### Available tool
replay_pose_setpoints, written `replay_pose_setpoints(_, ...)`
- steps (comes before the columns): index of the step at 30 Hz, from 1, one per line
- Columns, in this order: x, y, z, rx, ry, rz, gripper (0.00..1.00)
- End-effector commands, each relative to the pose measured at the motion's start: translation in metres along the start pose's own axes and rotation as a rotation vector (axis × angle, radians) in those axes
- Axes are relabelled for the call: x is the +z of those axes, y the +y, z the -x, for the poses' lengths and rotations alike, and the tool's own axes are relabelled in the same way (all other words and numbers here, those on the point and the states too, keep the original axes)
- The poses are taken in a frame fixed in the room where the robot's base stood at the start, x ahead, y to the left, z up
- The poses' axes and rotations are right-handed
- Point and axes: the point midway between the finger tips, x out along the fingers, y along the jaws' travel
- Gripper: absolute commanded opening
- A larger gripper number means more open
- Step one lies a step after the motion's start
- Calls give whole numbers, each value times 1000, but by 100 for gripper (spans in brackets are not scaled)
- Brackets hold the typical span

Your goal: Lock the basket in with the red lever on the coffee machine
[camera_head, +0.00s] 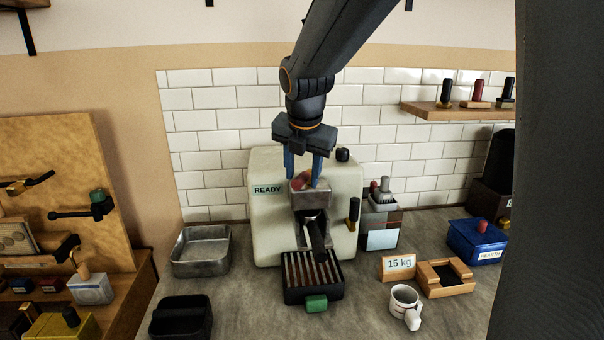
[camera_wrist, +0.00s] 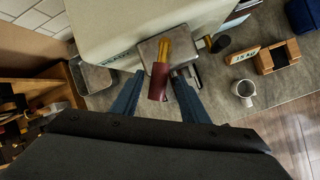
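The cream coffee machine (camera_head: 268,222) stands against the tiled wall, with a "READY" label on its front; it also shows in the wrist view (camera_wrist: 110,30). The red lever (camera_head: 299,181) sits on the metal block at its front. In the wrist view the lever (camera_wrist: 158,83) has a red grip on a brass-coloured arm. My gripper (camera_head: 303,180) is open above the machine's front. Its blue fingers lie on either side of the lever, apart from it in the wrist view (camera_wrist: 158,92). Below the metal block is a basket with a dark handle (camera_head: 317,235); the basket itself is mostly hidden.
A black slatted tray with a green grip (camera_head: 316,303) is below the handle. A metal pan (camera_head: 201,252) is left. A white mug (camera_head: 404,304), a "15 kg" sign (camera_head: 398,267) and a wooden box (camera_head: 445,279) are right. A black knobbed lever (camera_head: 352,212) is at the machine's side.

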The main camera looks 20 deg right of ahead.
Motion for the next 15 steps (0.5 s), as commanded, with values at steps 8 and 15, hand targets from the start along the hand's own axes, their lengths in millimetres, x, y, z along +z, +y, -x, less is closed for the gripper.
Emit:
replay_pose_setpoints(8, 0, 0, 1, 0, 0, -2, 40)
replay_pose_setpoints(15, 0, 1, 25, 4, -4, -2, 40)
